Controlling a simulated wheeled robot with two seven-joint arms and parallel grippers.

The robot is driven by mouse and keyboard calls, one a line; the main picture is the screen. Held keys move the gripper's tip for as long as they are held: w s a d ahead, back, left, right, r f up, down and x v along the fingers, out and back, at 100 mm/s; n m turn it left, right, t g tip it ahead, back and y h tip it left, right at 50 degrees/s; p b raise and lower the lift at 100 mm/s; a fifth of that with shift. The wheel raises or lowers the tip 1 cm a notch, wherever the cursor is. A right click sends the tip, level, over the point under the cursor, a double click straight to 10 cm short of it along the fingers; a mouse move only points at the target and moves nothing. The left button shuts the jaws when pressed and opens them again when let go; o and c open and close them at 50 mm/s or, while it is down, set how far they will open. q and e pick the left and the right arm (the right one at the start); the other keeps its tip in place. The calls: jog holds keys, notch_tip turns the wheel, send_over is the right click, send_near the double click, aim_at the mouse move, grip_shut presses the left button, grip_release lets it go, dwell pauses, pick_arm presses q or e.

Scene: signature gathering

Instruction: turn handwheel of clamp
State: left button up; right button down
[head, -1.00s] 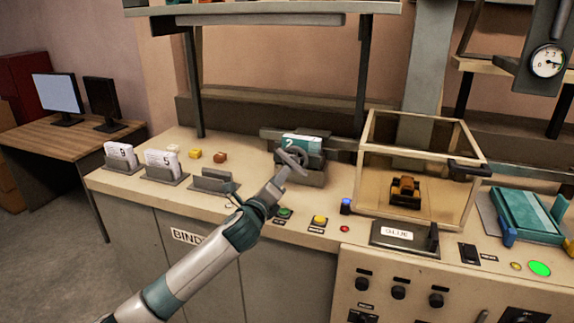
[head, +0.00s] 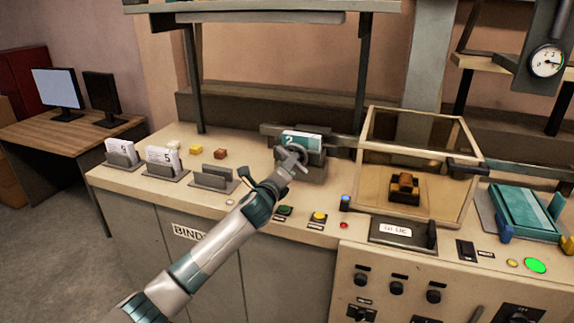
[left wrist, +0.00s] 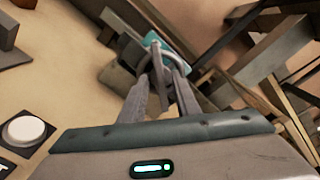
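The clamp (head: 314,172) stands at the back of the bench in the middle of the head view and holds a teal and white block (head: 308,141) marked 2. Its grey handwheel faces me and is mostly covered by my gripper in the head view. The curved handwheel rim (left wrist: 145,60) shows in the left wrist view. My left gripper (head: 293,158) is at the handwheel. In the left wrist view its two fingers reach to the wheel, with a grey part of it between or just behind them. Whether they press on it is unclear. My right gripper is not in view.
A glass-sided box (head: 420,217) stands right of the clamp, with a teal book-like block (head: 525,212) beyond it. Card holders (head: 166,172) and small coloured blocks (head: 220,154) are on the left.

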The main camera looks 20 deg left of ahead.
pick_arm(q)
grip_shut()
jog(key=shift+n, duration=0.4)
jog(key=shift+f+n, duration=0.2)
jog(key=shift+n, duration=3.6)
jog(key=shift+f+n, duration=0.2)
jog(key=shift+n, duration=3.6)
jog(key=shift+o, duration=0.6)
grip_release()
